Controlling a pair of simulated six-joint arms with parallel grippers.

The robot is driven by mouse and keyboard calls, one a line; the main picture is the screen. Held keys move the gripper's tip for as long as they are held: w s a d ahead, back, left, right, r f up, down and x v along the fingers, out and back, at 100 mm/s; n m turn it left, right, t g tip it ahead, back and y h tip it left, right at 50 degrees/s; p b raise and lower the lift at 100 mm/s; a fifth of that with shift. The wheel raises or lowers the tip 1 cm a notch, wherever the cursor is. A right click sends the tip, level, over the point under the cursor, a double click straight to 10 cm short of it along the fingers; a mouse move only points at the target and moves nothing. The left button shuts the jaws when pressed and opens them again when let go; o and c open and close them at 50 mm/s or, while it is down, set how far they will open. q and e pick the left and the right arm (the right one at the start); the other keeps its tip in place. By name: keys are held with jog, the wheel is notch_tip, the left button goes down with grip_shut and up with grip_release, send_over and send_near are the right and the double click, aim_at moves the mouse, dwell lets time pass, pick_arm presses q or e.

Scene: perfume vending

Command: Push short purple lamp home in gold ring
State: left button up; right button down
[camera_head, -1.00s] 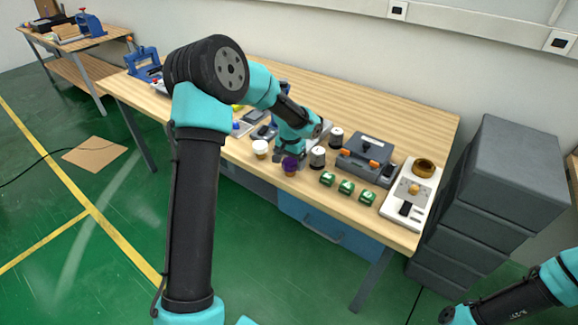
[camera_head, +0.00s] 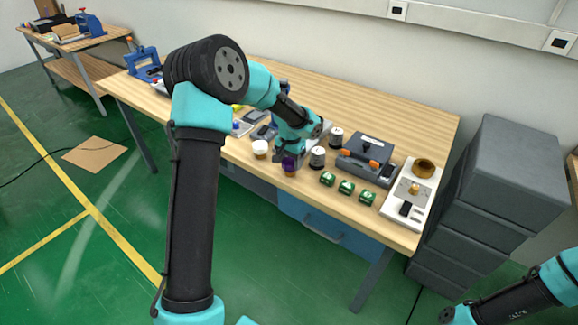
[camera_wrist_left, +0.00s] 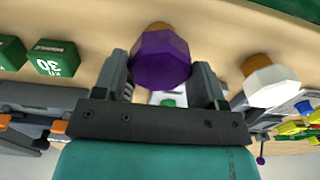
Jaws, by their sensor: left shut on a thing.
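The short purple lamp (camera_head: 290,164), a faceted purple top on a brown-gold base, is at the front edge of the table. In the left wrist view the purple lamp (camera_wrist_left: 160,60) is between the two fingers of my left gripper (camera_wrist_left: 162,80), which is shut on it. In the head view my left gripper (camera_head: 288,157) is at the lamp's top. I cannot tell whether the base touches the table. My right gripper is not in view; part of my right arm shows at lower right.
A white-topped lamp (camera_head: 260,148) stands left of the purple one. Grey drawers (camera_head: 490,190) stand right of the table.

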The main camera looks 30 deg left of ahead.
aim_at(291, 161)
pick_arm(q)
jog(key=shift+r, duration=0.1)
jog(key=shift+r, duration=2.4)
jog(key=shift+d+r, duration=0.1)
jog(key=s+d+r, duration=0.2)
jog(key=d+r, duration=0.5)
jog(key=d, duration=0.1)
jog(key=s+d+r+n, duration=0.1)
jog(key=s+d+r, duration=0.1)
jog(key=d+r, duration=0.6)
jog(key=shift+s+d, duration=0.15)
jog(key=shift+s, duration=0.2)
